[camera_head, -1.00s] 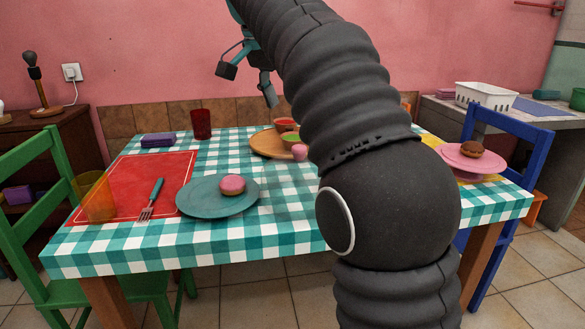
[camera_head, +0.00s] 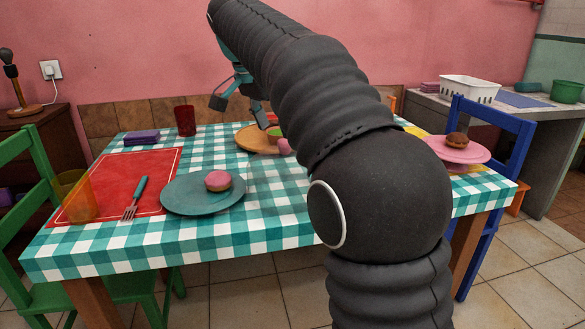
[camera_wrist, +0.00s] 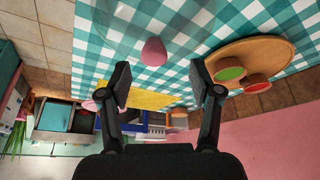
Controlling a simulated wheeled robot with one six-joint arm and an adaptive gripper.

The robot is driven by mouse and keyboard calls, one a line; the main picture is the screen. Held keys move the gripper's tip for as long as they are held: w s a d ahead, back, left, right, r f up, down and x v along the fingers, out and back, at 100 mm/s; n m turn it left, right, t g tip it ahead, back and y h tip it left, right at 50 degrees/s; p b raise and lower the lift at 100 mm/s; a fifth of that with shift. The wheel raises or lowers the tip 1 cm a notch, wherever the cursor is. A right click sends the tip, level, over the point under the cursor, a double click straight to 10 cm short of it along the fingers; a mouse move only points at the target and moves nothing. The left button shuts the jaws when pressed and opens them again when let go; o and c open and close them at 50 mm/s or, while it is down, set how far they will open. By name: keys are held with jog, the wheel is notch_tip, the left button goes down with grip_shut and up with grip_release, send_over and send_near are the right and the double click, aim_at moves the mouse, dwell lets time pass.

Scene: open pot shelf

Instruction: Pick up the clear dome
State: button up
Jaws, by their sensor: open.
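The clear dome (camera_head: 265,182) is a faint, see-through shape on the checked tablecloth, right of the teal plate and partly hidden by my arm. A pink knob (camera_head: 284,146) appears to sit on its top. In the wrist view the knob (camera_wrist: 153,52) shows just beyond my fingertips and roughly between them, while the dome's outline is very faint. My gripper (camera_head: 240,108) is open and empty, above the table near its far side. In the wrist view its two fingers (camera_wrist: 160,84) stand wide apart, touching nothing.
A teal plate (camera_head: 180,200) with a pink-iced donut (camera_head: 218,180) is left of the dome. A round wooden board (camera_head: 249,141) with small bowls lies behind it. A red cup (camera_head: 186,120) stands at the back. A pink stand (camera_head: 440,152) holds a brown donut at the right.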

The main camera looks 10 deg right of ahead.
aim_at(284, 141)
jog(key=x, duration=0.3)
jog(key=b+x, duration=0.1)
jog(key=x, duration=0.1)
jog(key=shift+s+d, duration=0.25)
jog(key=shift+d, duration=0.1)
grip_shut()
